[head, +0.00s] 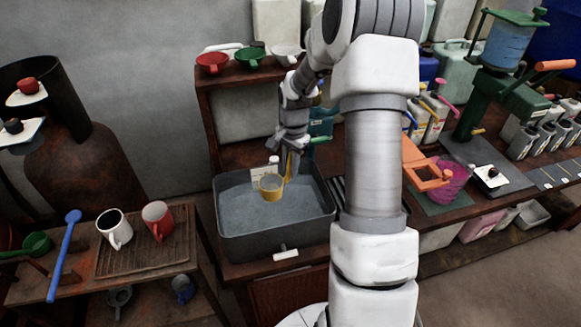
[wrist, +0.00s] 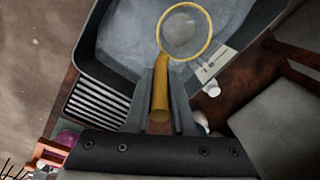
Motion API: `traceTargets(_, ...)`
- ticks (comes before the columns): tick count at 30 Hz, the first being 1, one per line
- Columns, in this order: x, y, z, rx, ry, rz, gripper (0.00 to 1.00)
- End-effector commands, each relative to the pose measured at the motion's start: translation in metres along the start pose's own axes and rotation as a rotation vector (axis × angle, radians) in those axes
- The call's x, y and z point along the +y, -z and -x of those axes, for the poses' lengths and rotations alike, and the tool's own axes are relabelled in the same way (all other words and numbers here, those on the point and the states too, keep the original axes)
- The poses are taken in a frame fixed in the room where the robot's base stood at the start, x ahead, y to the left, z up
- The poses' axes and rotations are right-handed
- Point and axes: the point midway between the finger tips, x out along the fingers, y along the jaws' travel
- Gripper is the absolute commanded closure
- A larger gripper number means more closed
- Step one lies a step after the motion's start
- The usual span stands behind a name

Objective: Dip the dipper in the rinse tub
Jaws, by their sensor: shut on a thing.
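The dipper (head: 271,187) has a yellow cup and a yellow handle. My gripper (head: 291,150) is shut on the handle. The cup hangs over the grey rinse tub (head: 275,227), inside its outline in the head view. In the wrist view the dipper's handle (wrist: 160,95) lies between the two fingers of my gripper (wrist: 160,110), and the round cup shows against the inside of the tub (wrist: 88,45). The tub holds greyish liquid. I cannot tell whether the cup touches the liquid.
A tray (head: 150,252) with a white mug (head: 115,229) and a red mug (head: 158,219) is at the left. Red, green and white funnels line the shelf (head: 228,74) above. A pink container (head: 450,183) is at the right.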

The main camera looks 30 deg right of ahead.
Motion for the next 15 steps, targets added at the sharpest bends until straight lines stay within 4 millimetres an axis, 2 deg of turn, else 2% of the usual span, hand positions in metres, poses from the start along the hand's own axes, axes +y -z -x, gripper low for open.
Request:
traceTargets(1, -0.001, 0.000, 0.007, 0.001, 0.001, 0.000, 1.00)
traceTargets(15, -0.003, 0.000, 0.039, 0.001, 0.000, -0.001, 1.00)
